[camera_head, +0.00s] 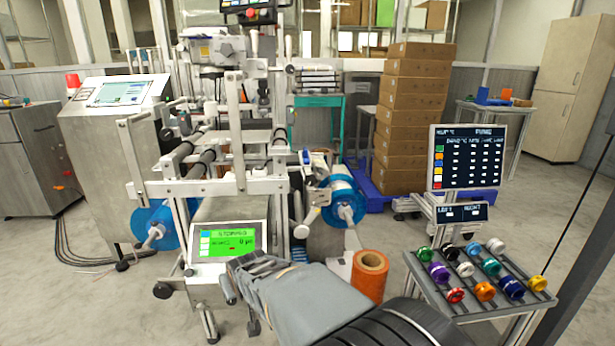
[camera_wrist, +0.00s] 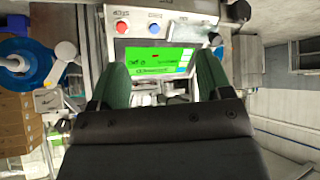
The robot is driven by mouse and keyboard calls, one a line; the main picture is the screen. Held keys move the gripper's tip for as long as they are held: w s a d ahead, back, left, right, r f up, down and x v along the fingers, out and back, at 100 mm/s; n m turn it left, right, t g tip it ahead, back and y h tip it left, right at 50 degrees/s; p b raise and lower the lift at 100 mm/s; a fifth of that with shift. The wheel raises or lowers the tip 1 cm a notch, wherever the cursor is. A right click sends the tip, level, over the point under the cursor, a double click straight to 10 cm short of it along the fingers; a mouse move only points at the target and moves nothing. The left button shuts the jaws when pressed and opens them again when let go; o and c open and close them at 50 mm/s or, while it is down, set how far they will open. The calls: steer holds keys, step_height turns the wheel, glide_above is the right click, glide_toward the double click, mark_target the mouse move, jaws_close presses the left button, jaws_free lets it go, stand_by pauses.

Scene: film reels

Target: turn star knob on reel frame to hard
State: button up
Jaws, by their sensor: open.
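The reel frame (camera_head: 212,187) is a pale metal machine with rollers, standing in front of me. I cannot make out for certain which part is the star knob; several small dark and pale knobs show on the frame. My gripper (camera_head: 236,277) is low in front of the frame, just below the green display (camera_head: 228,242). In the wrist view my gripper (camera_wrist: 162,85) has two dark green fingers spread apart, with nothing held between them. Beyond them shows the green display (camera_wrist: 155,62), with a red button and a blue button on its panel. No hard marking is legible.
Blue reels hang at the frame's left (camera_head: 152,226) and right (camera_head: 343,197). An orange roll (camera_head: 369,273) stands close to my arm's right. A rack of coloured spools (camera_head: 420,282) stands at the right, with stacked cartons (camera_head: 412,110) behind. Floor is clear at lower left.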

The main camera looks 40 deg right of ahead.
steer(key=w+d+r+m+t+h, duration=0.1)
steer(key=w+d+t, duration=0.15)
steer(key=d, duration=0.25)
steer(key=w+d+r+t+h, duration=0.1)
steer(key=w+d+h, duration=0.15)
steer(key=d, duration=0.25)
steer(key=m+t+h, duration=0.2)
steer(key=t+h, duration=0.5)
glide_toward(311, 181)
steer(key=b+x, duration=0.1)
steer(key=x, duration=1.1)
steer(key=shift+f+b, duration=0.1)
steer(key=shift+b, duration=0.2)
